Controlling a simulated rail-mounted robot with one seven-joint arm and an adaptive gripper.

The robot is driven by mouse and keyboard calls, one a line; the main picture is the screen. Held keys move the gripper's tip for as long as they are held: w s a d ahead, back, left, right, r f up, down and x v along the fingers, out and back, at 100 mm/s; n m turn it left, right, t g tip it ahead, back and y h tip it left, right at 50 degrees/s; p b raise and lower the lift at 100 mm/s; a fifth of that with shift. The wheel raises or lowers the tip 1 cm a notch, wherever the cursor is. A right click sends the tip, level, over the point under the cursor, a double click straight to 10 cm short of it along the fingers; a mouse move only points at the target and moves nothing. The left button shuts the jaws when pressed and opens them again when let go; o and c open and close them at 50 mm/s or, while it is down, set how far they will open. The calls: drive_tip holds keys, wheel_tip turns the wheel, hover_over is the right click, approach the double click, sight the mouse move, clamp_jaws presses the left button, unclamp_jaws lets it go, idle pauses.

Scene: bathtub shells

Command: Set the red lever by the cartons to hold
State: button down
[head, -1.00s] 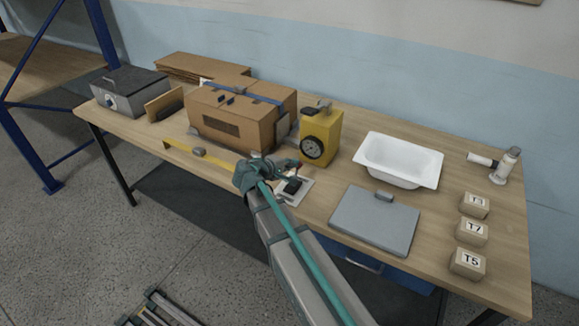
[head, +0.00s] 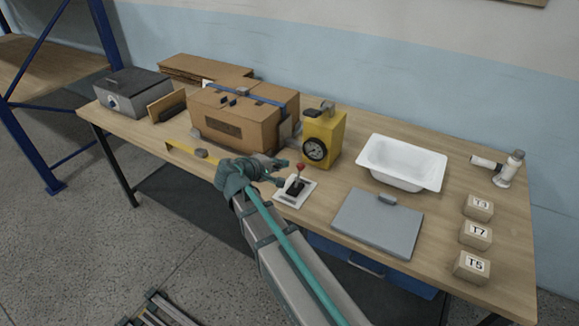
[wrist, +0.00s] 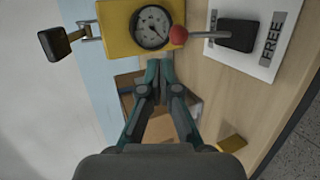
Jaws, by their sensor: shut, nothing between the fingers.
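The red-knobbed lever (head: 300,168) rises from a black base on a white plate (head: 281,199), in front of the yellow box and right of the brown cartons (head: 228,128). In the wrist view its red knob (wrist: 178,35) and grey rod point left from the black base (wrist: 237,36). FREE is printed on the plate's right part; a second label is mostly hidden. My gripper (head: 284,172) is just left of the lever, apparently apart from it. In the wrist view my gripper (wrist: 159,66) is shut and empty, its tips below the knob.
A yellow box with a dial (head: 324,137) stands close behind the lever. A grey panel (head: 378,222) lies to its right, with a white tub (head: 402,162) behind. Marked blocks (head: 475,234) stand at far right. A yellow strip (head: 180,148) runs along the front left.

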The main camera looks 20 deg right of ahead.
drive_tip(key=r+b+v, duration=0.1)
drive_tip(key=v, duration=0.5)
drive_tip(key=shift+r, duration=0.2)
drive_tip(key=shift+w, duration=0.1)
drive_tip(key=s+f+m+g+y, duration=0.15)
drive_tip(key=s+f, duration=0.35)
drive_tip(key=f, duration=0.6)
drive_tip(key=s+a+f+g+y, duration=0.1)
drive_tip(key=s+f+g+y, duration=0.25)
drive_tip(key=f, duration=0.75)
drive_tip(key=s+f+m+g+y, duration=0.1)
drive_tip(key=s+f+y, duration=0.1)
drive_tip(key=s+f, duration=0.6)
drive_tip(key=s+d+f+m+g+y, duration=0.1)
drive_tip(key=s+f+g, duration=0.1)
drive_tip(key=s+f, duration=0.5)
drive_tip(key=s+d+f+m+g+y, duration=0.1)
drive_tip(key=s+f+m+g+y, duration=0.1)
drive_tip(key=s+f, duration=0.5)
drive_tip(key=s+d+f+m+g+y, duration=0.1)
drive_tip(key=s+f+g, duration=0.2)
drive_tip(key=s+f, duration=0.4)
drive_tip(key=s, duration=0.9)
drive_tip(key=shift+f+m+g, duration=0.2)
drive_tip(key=shift+m+g, duration=0.1)
drive_tip(key=shift+m, duration=0.05)
